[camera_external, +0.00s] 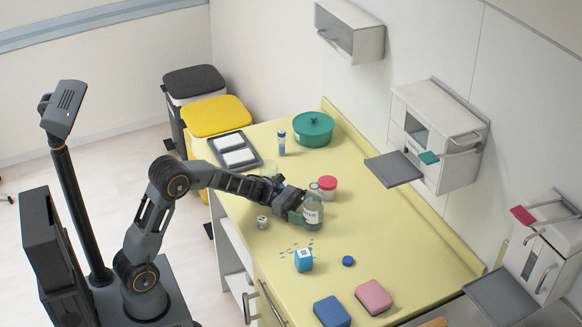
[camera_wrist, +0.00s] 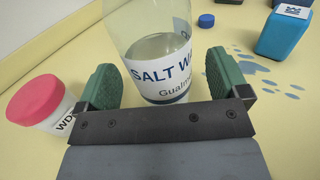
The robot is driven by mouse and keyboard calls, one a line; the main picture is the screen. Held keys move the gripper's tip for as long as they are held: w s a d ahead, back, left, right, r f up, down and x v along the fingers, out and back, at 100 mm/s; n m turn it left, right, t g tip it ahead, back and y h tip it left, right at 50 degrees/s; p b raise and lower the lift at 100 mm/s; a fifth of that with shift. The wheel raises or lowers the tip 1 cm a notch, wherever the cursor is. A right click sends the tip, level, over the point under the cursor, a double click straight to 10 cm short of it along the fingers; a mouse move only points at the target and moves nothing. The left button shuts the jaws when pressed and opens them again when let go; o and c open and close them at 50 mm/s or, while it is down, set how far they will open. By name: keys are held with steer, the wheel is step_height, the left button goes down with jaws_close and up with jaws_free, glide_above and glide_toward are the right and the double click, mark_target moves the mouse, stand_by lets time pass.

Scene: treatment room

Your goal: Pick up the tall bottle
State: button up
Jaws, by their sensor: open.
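A tall clear bottle (camera_external: 313,213) with a white "SALT W..." label stands upright on the yellow counter (camera_external: 384,251). In the wrist view the bottle (camera_wrist: 158,52) stands between the two green finger pads of my gripper (camera_wrist: 164,80), with gaps on both sides. Its top is out of that view. My gripper (camera_external: 304,207) is open around the bottle, low over the counter, in the external view.
A red-lidded white jar (camera_wrist: 44,101) stands close to the left finger. A small white cube (camera_external: 263,222), teal box (camera_external: 303,259), blue cap (camera_external: 348,261), blue and pink sponges (camera_external: 373,297) lie nearer the front.

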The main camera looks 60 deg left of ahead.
steer(key=shift+x, duration=1.2)
steer(key=c, duration=1.1)
steer(key=shift+r, duration=0.15)
